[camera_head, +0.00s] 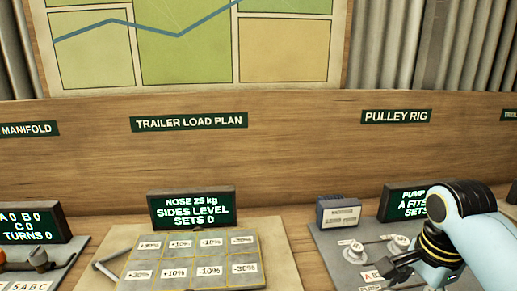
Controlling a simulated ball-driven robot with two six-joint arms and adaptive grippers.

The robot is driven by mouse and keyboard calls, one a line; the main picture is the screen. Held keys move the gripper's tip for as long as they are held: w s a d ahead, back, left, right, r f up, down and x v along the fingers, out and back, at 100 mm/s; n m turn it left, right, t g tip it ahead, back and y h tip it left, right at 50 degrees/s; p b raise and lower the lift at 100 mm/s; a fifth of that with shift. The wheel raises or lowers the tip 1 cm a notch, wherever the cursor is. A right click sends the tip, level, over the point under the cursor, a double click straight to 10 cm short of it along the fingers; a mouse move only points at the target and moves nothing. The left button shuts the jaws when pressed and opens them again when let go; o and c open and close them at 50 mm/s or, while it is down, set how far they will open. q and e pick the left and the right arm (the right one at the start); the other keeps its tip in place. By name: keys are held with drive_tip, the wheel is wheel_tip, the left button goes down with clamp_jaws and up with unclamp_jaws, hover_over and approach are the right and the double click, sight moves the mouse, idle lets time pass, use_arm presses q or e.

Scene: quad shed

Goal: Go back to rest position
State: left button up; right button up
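My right arm comes in from the right edge, pale blue with black and gold bands. Its dark gripper (392,268) is at the lower right, over or just in front of the grey pulley rig board (330,243). The fingers are small and dark here, so I cannot tell whether they are open or shut, or whether they touch anything. My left gripper is not in view.
A trailer load plan board (135,249) with percentage tiles lies in the middle, below a lit display (191,208). Round knobs (355,252), a blue box (338,212) and another display (403,203) are near my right gripper. A manifold display (30,225) stands at left.

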drive_tip(key=s+a+r+n+t, duration=0.1)
drive_tip(key=s+r+n+t, duration=0.15)
drive_tip(key=s+n, duration=0.7)
drive_tip(key=s+a+r+n+t, duration=0.1)
drive_tip(key=s+a+r+n, duration=0.15)
drive_tip(key=s+n, duration=0.65)
drive_tip(key=s+d+f+m+g+b, duration=0.15)
drive_tip(key=f+b, duration=0.25)
drive_tip(key=f, duration=1.3)
drive_tip(key=s+d+f+g+b, duration=0.15)
drive_tip(key=f+b, duration=0.35)
drive_tip(key=f, duration=1.3)
drive_tip(key=s+f+b, duration=0.3)
drive_tip(key=s+f, duration=0.6)
drive_tip(key=f, duration=0.2)
drive_tip(key=s+d+f+b, duration=0.1)
drive_tip(key=s+f+b, duration=0.3)
drive_tip(key=s+f, duration=0.5)
wheel_tip(320, 180, down, 4)
drive_tip(key=shift+s+d+r, duration=0.25)
drive_tip(key=shift+s, duration=0.05)
